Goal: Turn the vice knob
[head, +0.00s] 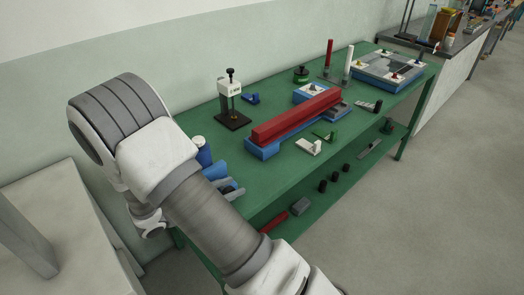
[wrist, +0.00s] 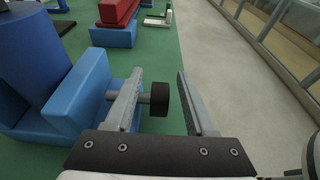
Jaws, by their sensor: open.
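The blue vice (wrist: 75,95) stands on the green bench at the left of the wrist view. Its black knob (wrist: 159,99) sits on a short grey shaft sticking out to the right. My gripper (wrist: 160,73) is open, one finger on each side of the knob in the picture. The left finger crosses in front of the shaft, between vice and knob; the right finger is clear of the knob. I cannot tell whether the left finger touches the shaft. In the head view the blue vice (head: 214,171) is partly hidden by my arm, and the knob is not clear.
A long red bar on a blue base (head: 295,117) lies along the green bench (head: 190,122). A small black stand (head: 233,120) is farther back. Open floor (head: 400,215) lies right of the bench.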

